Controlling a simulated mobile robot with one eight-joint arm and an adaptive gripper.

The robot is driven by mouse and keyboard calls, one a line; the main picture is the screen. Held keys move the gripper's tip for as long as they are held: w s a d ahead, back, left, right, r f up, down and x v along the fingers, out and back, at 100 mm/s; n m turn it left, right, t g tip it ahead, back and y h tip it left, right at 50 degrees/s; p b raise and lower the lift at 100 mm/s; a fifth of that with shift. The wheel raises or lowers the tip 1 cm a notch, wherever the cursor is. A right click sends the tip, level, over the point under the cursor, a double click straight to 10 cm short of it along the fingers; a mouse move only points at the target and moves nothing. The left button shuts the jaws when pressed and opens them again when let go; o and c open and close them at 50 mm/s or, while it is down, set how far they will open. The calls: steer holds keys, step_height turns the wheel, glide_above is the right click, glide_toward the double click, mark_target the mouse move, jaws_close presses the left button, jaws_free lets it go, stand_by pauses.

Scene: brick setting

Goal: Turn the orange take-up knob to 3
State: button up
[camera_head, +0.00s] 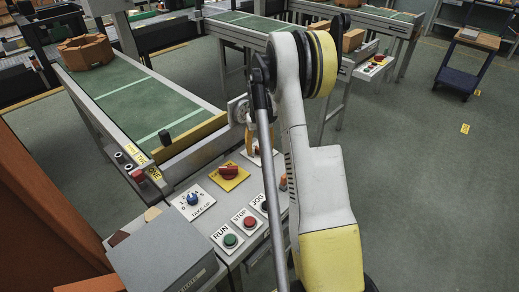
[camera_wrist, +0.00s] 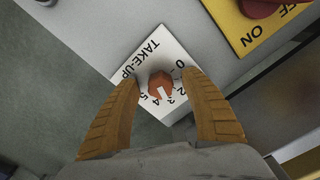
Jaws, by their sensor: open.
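The orange take-up knob (camera_wrist: 161,82) sits on a white plate (camera_wrist: 147,60) marked TAKE-UP with a number scale. Its pale pointer mark faces the part of the scale around 3 and 4; I cannot tell exactly where it points. My gripper (camera_wrist: 163,76) is open, with one ochre finger on each side of the knob. Gaps show between the fingers and the knob in the wrist view. In the head view my gripper (camera_head: 252,138) is over the far part of the control panel, and my arm and fingers mostly hide the orange knob.
A blue knob (camera_head: 192,199) on another TAKE-UP plate is nearer. A red switch on a yellow plate (camera_head: 236,183) lies between the two. Green RUN (camera_head: 230,240) and red STOP (camera_head: 250,222) buttons are in front. A grey box (camera_head: 165,255) stands at the panel's near end.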

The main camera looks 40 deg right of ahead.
mark_target(259, 148)
step_height(259, 148, up, 12)
stand_by(0.4)
steer(key=shift+f, duration=0.1)
